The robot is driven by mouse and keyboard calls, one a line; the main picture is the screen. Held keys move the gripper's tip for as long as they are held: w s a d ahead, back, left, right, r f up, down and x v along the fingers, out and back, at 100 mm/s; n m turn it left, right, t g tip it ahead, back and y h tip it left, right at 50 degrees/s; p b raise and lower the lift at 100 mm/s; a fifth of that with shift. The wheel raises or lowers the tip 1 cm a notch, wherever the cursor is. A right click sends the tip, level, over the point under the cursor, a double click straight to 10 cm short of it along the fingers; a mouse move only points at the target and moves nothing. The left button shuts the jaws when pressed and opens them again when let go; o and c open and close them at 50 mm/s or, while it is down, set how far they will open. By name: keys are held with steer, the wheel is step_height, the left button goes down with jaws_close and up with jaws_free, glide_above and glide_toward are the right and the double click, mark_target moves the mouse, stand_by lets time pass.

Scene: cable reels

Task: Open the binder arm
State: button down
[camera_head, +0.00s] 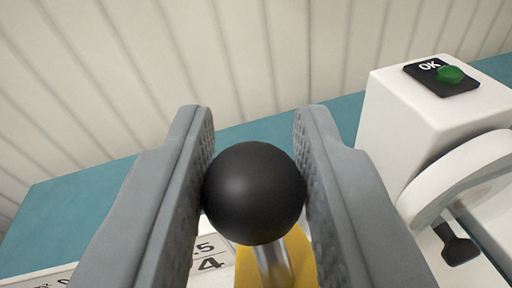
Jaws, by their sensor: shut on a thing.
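A black ball knob (253,193) tops a short metal rod (273,262) near the bottom middle of the head camera view. A yellow part (248,268) shows below and behind the knob around the rod. My gripper (254,180) is shut on the black knob, with one grey textured finger touching each side. The lower end of the rod and whatever it joins are out of view or hidden.
A white machine housing (405,125) stands at the right, with an OK panel and green button (450,75). Below it are a curved white part (460,175) and a small black knob (459,248). A numbered plate (210,258) lies at lower left. A teal surface (70,210) runs before a pale ribbed wall (160,60).

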steer(key=shift+w+r, duration=0.1)
steer(key=shift+w, duration=0.1)
stand_by(0.3)
steer(key=c, duration=1.2)
jaws_free()
steer(key=shift+w+a, duration=0.1)
steer(key=shift+a, duration=0.05)
steer(key=v, duration=1.7)
steer(key=shift+o, duration=0.3)
